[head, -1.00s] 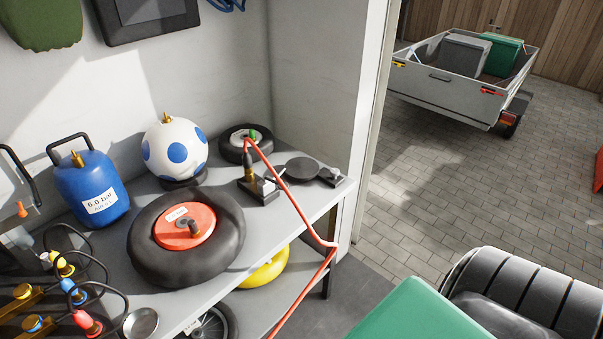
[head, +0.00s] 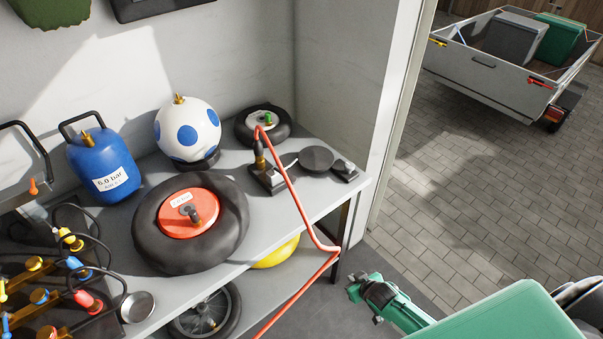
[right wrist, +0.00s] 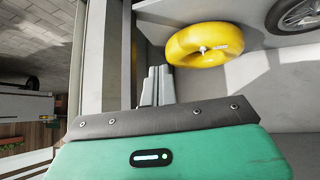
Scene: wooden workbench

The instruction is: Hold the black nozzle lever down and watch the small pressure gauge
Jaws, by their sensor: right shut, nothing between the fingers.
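A red hose (head: 290,184) runs up over the bench edge to a brass and black fitting (head: 260,153) on a small dark block (head: 267,180). A green-tipped valve (head: 268,118) shows by the small black wheel (head: 245,127) behind it. I cannot tell the black nozzle lever or the small pressure gauge apart from these small dark parts. My right gripper (head: 360,291) is shut and empty, off the bench's front right edge, clear of the hose. Its grey fingers (right wrist: 157,86) show together in the right wrist view. My left gripper is not in view.
On the bench (head: 270,218) stand a blue 6.0 bar tank (head: 104,170), a spotted ball (head: 187,130), a red-hubbed tyre (head: 150,240), and brass valves at left. Paved floor (head: 460,180) at right is open.

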